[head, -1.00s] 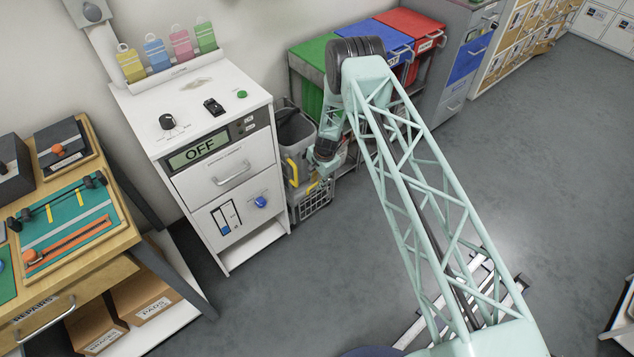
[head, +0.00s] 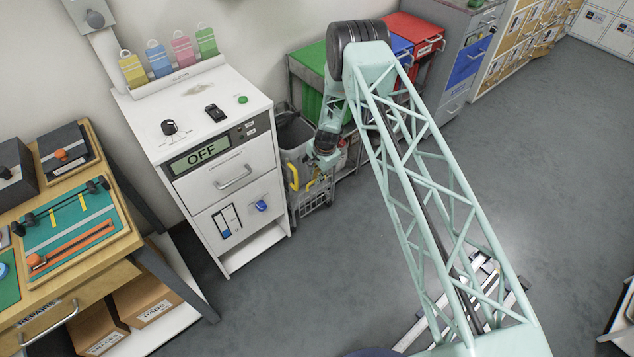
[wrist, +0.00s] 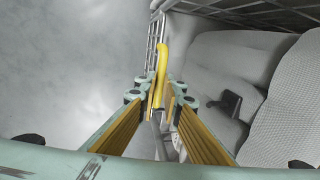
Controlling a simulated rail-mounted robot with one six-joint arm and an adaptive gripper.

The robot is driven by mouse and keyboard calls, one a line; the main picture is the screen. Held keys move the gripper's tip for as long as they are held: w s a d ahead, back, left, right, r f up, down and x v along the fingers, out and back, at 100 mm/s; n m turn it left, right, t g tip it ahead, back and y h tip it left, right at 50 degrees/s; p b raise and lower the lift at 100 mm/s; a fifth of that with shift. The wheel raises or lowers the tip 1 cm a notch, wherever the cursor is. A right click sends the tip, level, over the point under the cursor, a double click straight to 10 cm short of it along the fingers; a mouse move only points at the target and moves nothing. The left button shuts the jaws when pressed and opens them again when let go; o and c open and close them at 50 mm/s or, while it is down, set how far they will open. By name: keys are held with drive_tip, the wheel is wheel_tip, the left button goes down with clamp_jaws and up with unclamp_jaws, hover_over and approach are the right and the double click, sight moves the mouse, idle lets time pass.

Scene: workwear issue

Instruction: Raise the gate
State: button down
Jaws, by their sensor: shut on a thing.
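The gate is a grey wire panel on the front of a small cart beside the white cabinet; in the head view the gate (head: 318,200) shows low under my gripper. Its upright wires also show in the wrist view (wrist: 154,36). A yellow handle (wrist: 162,62) stands between my fingertips in the wrist view. My gripper (wrist: 162,98) is shut on this handle, with a yellow-padded finger on either side. In the head view my gripper (head: 318,177) is small and partly hidden by my own wrist.
A grey bin (head: 293,132) stands behind my gripper, with a yellow part (head: 293,177) on its side. The white cabinet (head: 228,180), its display reading OFF, stands close on the left. Coloured bins stand behind.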

wheel_tip(320, 180, up, 12)
drive_tip(key=p, duration=0.2)
drive_tip(key=shift+f+p, duration=0.15)
drive_tip(key=shift+p, duration=0.25)
drive_tip(key=c, duration=3.4)
unclamp_jaws()
drive_tip(key=o, duration=0.6)
drive_tip(key=shift+s+d+r, duration=0.25)
drive_tip(key=shift+s+r, duration=0.05)
drive_tip(key=shift+r, duration=1.65)
drive_tip(key=shift+s+d+r, duration=0.25)
drive_tip(key=shift+d+r, duration=0.05)
drive_tip(key=shift+r, duration=1.7)
drive_tip(key=shift+s+d+r, duration=0.25)
drive_tip(key=shift+s+r, duration=0.05)
drive_tip(key=shift+r, duration=1.65)
